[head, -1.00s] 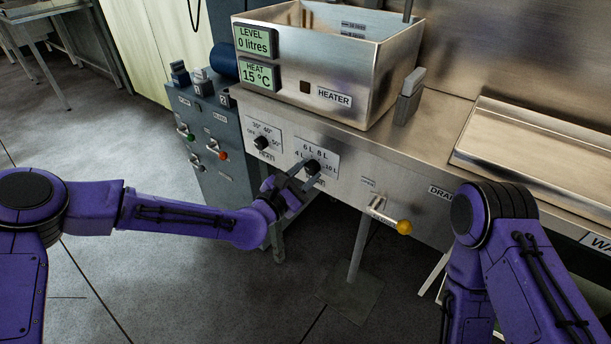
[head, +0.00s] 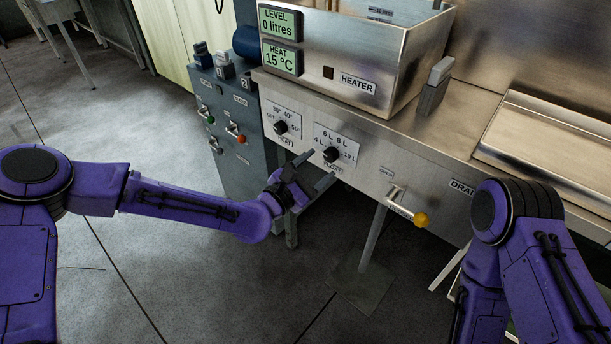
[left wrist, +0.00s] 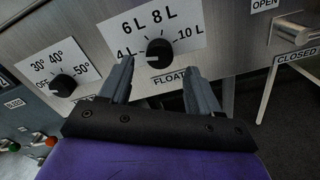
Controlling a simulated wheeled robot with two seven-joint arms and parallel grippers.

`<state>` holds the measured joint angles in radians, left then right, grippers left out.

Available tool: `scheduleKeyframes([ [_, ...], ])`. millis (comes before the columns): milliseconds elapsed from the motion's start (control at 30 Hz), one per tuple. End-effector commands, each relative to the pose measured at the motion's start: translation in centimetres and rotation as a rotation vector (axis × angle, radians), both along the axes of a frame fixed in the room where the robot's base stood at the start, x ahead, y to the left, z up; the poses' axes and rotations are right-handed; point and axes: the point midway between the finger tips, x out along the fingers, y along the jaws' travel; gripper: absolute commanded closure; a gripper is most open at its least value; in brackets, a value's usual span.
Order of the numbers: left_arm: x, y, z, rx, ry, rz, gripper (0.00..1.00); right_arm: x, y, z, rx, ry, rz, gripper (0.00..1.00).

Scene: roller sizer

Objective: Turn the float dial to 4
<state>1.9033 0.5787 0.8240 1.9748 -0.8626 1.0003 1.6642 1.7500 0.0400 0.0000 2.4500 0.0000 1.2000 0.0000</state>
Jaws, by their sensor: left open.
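The float dial (head: 331,154) is a black knob on a white plate marked 4 L, 6 L, 8 L and 10 L. In the left wrist view the knob (left wrist: 159,50) shows a small pale mark on its left side, seemingly toward 4 L. My left gripper (head: 318,168) is open and empty just in front of and below the knob. In the left wrist view its fingers (left wrist: 159,68) stand either side of the knob's lower side, apparently clear of it. My right arm shows at the right, but its gripper is out of view.
The heat dial (head: 280,127) sits left of the float dial. A lever with a yellow knob (head: 421,220) sticks out to the right. The steel tank (head: 375,65) above reads 0 litres and 15 °C. A dark control cabinet (head: 245,165) stands at the left.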

Motion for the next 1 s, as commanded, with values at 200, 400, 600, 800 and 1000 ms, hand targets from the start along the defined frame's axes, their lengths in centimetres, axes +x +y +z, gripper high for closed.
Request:
scheduleKeyframes([
  [200, -4.2, 3.1, 0.0, -0.003, 0.002, 0.002, 0.37, 0.0, 0.0, -0.2, 0.000, 0.000, 0.000, 1.00],
  [400, -5.9, 4.3, 0.0, -0.001, 0.002, 0.000, 0.37, 0.0, 0.0, -0.2, 0.000, 0.000, 0.000, 1.00],
  [600, -6.0, 4.4, 0.0, 0.000, 0.001, 0.000, 0.37, 0.0, 0.0, -0.2, 0.000, 0.000, 0.000, 1.00],
  [800, -6.0, 4.4, 0.0, 0.000, 0.001, 0.000, 0.37, 0.0, 0.0, -0.2, 0.000, 0.000, 0.000, 1.00],
  [1000, -5.9, 4.5, -0.1, 0.088, -0.061, 0.007, 0.37, 0.0, 0.0, -0.2, 0.000, 0.000, 0.000, 1.00],
])
